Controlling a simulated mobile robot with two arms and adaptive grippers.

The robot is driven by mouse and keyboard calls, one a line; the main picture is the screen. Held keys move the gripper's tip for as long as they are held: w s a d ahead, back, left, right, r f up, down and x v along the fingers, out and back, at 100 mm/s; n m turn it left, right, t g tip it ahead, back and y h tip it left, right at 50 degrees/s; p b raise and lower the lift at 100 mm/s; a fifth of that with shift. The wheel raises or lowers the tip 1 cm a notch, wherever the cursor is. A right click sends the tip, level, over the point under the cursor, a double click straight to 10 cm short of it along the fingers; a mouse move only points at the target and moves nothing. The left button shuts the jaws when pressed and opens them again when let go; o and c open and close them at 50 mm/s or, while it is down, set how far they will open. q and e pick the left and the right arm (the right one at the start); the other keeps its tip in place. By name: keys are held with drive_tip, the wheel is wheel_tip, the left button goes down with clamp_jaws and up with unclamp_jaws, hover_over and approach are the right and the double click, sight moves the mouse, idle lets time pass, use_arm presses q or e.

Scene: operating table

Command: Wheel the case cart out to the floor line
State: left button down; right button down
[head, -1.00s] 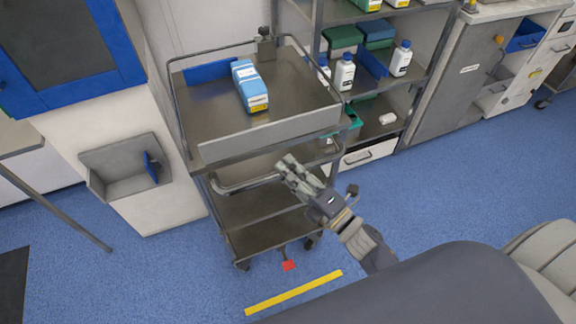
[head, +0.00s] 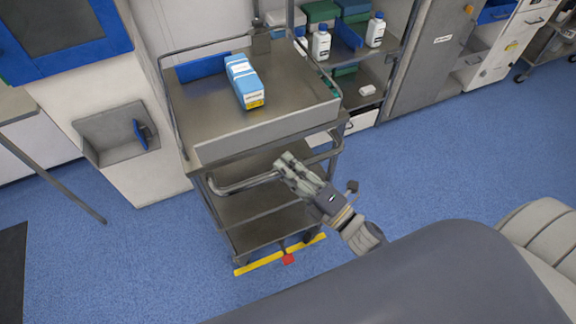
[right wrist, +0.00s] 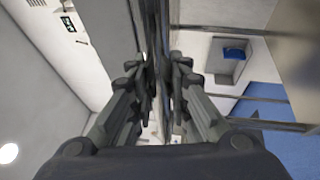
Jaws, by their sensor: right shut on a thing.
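The case cart (head: 207,110) is a steel trolley with several shelves, standing on the blue floor. A blue and white box (head: 244,82) lies on its top. My right gripper (head: 282,163) is shut on the cart's push handle (head: 240,184) at the near side; the fingers (right wrist: 158,85) also show close together in the right wrist view. The yellow floor line (head: 248,267) lies under the cart's front edge, partly hidden by it. A red pedal (head: 288,259) at the cart's base overlaps the line. My left gripper is not in view.
A shelf rack with white bottles (head: 321,42) stands behind the cart to the right. A white wall unit with a grey bin (head: 117,134) is at the left. Blue floor is open at the lower left and right.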

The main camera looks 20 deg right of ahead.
drive_tip(key=c, duration=1.5)
unclamp_jaws()
drive_tip(key=v, duration=1.2)
drive_tip(key=s+d+f+m+g+h, duration=0.1)
drive_tip(key=s+f+m+g+h, duration=0.3)
drive_tip(key=f, duration=0.7)
drive_tip(key=w+d+f+m+g+h, duration=0.1)
drive_tip(key=f+m, duration=0.4)
drive_tip(key=f, duration=0.6)
drive_tip(key=s+d+f+m+g+h, duration=0.1)
drive_tip(key=s+f+m+g+h, duration=0.3)
drive_tip(key=f, duration=0.6)
drive_tip(key=s+f+m+g, duration=0.2)
drive_tip(key=s+f, duration=0.3)
drive_tip(key=s, duration=0.1)
drive_tip(key=s+f+m+g, duration=0.3)
drive_tip(key=s+f, duration=0.2)
drive_tip(key=s, duration=0.1)
drive_tip(key=s+f+m+g, duration=0.3)
drive_tip(key=s+f, duration=0.2)
drive_tip(key=s, duration=0.1)
drive_tip(key=shift+s+a+f+y+p, duration=0.3)
drive_tip(key=shift+s+a+f, duration=0.05)
drive_tip(key=shift+a+f, duration=0.05)
